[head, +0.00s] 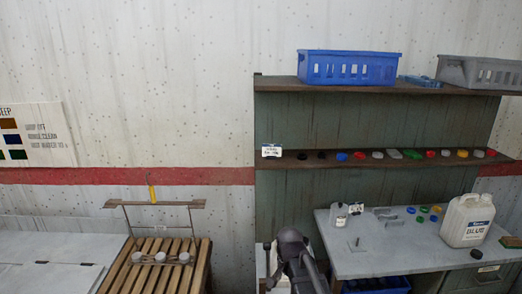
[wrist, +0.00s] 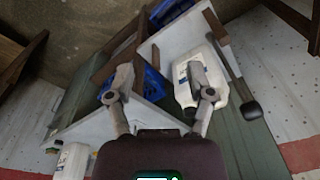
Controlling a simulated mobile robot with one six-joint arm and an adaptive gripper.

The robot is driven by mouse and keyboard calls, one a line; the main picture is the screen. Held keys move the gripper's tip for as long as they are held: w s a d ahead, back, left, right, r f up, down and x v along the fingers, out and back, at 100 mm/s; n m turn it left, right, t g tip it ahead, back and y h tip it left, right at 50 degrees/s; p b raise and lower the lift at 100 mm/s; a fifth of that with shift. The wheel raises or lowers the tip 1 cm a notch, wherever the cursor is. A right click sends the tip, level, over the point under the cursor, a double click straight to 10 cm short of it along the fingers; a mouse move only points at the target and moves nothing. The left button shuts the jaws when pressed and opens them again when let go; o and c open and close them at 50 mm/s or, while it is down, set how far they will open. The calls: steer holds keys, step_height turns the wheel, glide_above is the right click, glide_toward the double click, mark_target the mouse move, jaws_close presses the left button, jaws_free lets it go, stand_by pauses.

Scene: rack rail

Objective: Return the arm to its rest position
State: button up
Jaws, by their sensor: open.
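My gripper (wrist: 161,72) is open in the wrist view, with its two grey fingers apart and nothing held between them. A dark part of my arm (head: 292,258) rises at the bottom middle of the head view, in front of the left end of the grey bench. I cannot make out the fingers there. In the wrist view a white jug (wrist: 186,92) shows behind the right finger and a blue crate (wrist: 153,83) behind the gap; the view is strongly tilted.
A grey bench (head: 345,262) carries a white jug labelled BLUE (head: 467,222), a small bottle (head: 339,215) and several caps. Above it, a shelf (head: 330,163) holds a row of coloured caps. A blue basket (head: 348,68) sits on top. A slatted wooden rack (head: 150,270) stands left.

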steer(key=s+d+n, duration=0.6)
steer(key=s+d, duration=0.2)
steer(key=s, duration=0.2)
steer(key=shift+d+f+n+g+b, duration=0.3)
steer(key=shift+f+g, duration=0.1)
stand_by(0.7)
